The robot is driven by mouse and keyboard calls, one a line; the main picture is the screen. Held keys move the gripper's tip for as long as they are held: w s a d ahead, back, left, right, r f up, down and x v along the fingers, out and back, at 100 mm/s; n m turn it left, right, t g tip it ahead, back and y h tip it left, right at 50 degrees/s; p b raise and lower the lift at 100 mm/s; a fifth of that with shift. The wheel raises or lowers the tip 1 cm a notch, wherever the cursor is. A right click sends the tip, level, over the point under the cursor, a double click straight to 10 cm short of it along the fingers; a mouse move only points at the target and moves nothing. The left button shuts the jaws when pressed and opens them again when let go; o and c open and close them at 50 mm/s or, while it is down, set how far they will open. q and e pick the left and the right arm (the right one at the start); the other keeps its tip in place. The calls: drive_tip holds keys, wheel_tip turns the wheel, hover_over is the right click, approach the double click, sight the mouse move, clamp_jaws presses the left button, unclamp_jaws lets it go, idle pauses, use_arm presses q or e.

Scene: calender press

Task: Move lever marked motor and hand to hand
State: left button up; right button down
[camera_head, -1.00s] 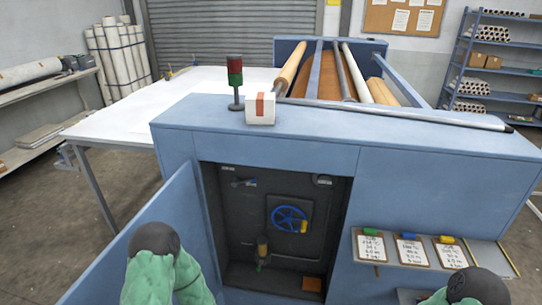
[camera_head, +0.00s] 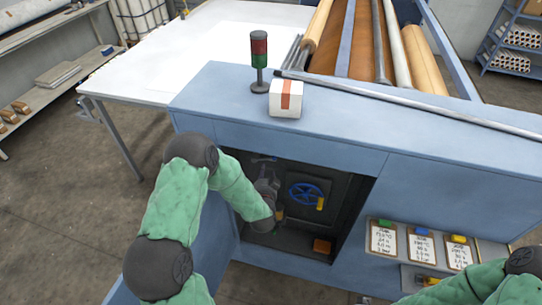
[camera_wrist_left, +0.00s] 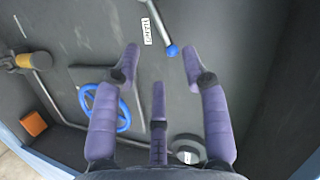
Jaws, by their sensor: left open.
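The lever (camera_wrist_left: 158,22) is a metal rod with a blue ball knob in the left wrist view, beside a small white label (camera_wrist_left: 147,31) whose text is hard to read. In the head view the lever (camera_head: 263,159) shows small at the top of the dark cabinet recess. My left gripper (camera_wrist_left: 160,60) is open and empty. The knob appears between its two upper fingertips; contact cannot be told. In the head view my left gripper (camera_head: 267,184) reaches into the recess, partly hidden by my own wrist. My right gripper is not in view; only the right arm shows.
A blue handwheel (camera_head: 306,194) with a yellow handle is right of the gripper. An orange block (camera_head: 322,246) lies on the recess floor. The blue cabinet frame (camera_head: 364,222) borders the opening.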

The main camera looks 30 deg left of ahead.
use_arm(q)
drive_tip(key=x, duration=1)
drive_tip(key=shift+b, duration=0.4)
clamp_jaws()
